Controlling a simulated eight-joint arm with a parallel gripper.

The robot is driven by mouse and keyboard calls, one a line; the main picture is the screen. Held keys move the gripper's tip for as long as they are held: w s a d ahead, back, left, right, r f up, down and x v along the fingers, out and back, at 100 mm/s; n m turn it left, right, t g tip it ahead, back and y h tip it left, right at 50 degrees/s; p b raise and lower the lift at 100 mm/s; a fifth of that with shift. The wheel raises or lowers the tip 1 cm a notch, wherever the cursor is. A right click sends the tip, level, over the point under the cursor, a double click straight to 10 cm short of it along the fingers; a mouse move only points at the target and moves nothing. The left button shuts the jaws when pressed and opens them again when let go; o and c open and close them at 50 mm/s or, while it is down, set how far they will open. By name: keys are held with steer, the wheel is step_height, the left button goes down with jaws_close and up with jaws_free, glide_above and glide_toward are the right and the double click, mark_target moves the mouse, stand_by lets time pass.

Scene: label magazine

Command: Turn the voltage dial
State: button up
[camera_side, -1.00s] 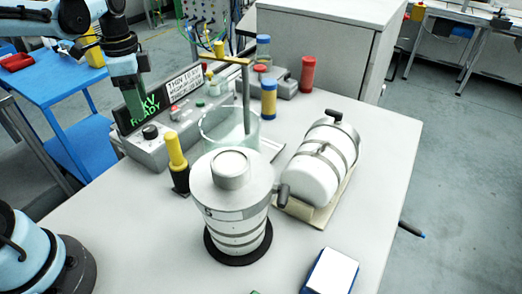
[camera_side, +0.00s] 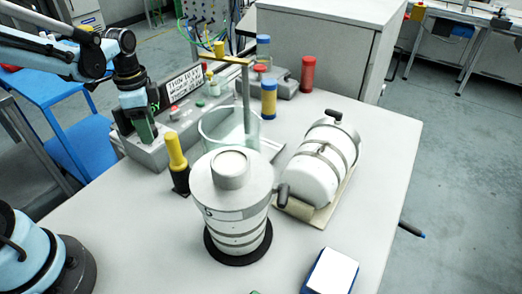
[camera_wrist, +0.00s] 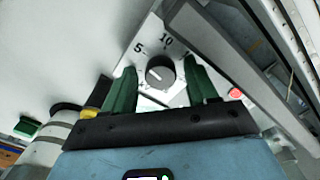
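The voltage dial (camera_wrist: 160,72) is a dark round knob with a pale pointer line. It sits on a light panel marked 5 and 10 in the wrist view. My gripper (camera_wrist: 160,65) is open, with one green finger on each side of the dial. I cannot tell whether the fingers touch it. In the side view my gripper (camera_side: 146,130) is over the left end of the grey control box (camera_side: 160,160) and hides the dial.
A yellow-topped black cylinder (camera_side: 176,160) stands close in front of the box. A glass vessel (camera_side: 226,130), a white ribbed canister (camera_side: 232,195) and a white drum (camera_side: 320,165) stand to the right. A red button (camera_wrist: 235,93) is near the right finger.

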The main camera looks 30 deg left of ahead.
steer(key=c, duration=0.9)
steer(key=shift+o, duration=0.2)
steer(key=shift+n, duration=0.4)
steer(key=n, duration=0.4)
steer(key=shift+n, duration=0.3)
steer(key=n, duration=0.5)
steer(key=shift+d, duration=0.15)
steer(key=shift+n, duration=0.3)
steer(key=o, duration=1)
